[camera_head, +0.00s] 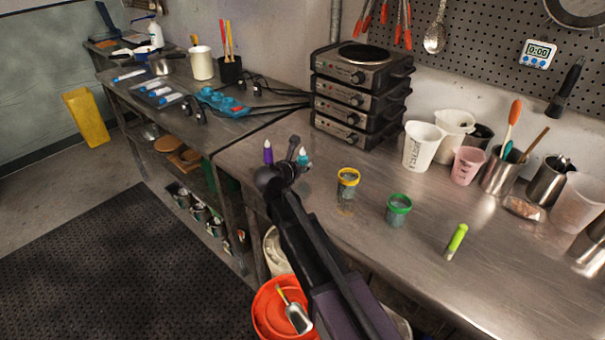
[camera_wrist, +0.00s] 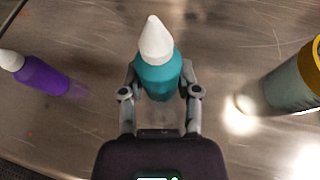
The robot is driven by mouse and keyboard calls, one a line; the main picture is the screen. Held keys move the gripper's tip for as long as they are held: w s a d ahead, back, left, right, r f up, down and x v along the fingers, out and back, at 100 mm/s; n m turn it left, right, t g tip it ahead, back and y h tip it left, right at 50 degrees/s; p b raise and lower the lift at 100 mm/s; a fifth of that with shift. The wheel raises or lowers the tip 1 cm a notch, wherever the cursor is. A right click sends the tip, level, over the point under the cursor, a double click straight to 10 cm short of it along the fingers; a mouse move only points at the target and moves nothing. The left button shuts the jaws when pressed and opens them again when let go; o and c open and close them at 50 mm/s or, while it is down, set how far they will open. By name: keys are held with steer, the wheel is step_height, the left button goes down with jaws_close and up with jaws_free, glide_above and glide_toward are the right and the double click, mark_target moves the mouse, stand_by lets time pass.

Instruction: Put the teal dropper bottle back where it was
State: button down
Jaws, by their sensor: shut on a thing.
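The teal dropper bottle (camera_wrist: 158,76) with a white cone tip is upright between the fingers of my gripper (camera_wrist: 159,84) in the wrist view. The fingers are shut on its sides. In the head view a little of the teal bottle (camera_head: 304,159) shows beside my gripper (camera_head: 296,160), over the near left part of the steel worktop (camera_head: 480,280). My arm hides part of it there. I cannot tell whether its base touches the worktop.
A purple dropper bottle (camera_head: 268,154) stands left of my gripper. To the right stand a yellow-lidded jar (camera_head: 347,184), a green-lidded jar (camera_head: 398,211) and a lime-green bottle (camera_head: 456,240). Stacked hot plates (camera_head: 350,98) stand behind. Bare worktop lies between the jars.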

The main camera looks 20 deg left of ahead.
steer(key=shift+f+b, duration=1.2)
steer(key=shift+f, duration=0.25)
steer(key=shift+f, duration=0.15)
steer(key=shift+c, duration=1.6)
jaws_free()
steer(key=shift+r, duration=0.2)
steer(key=shift+s+r, duration=0.1)
steer(key=shift+s, duration=0.05)
steer(key=p+v, duration=0.4)
steer(key=v, duration=0.7)
steer(key=shift+s+p, duration=0.35)
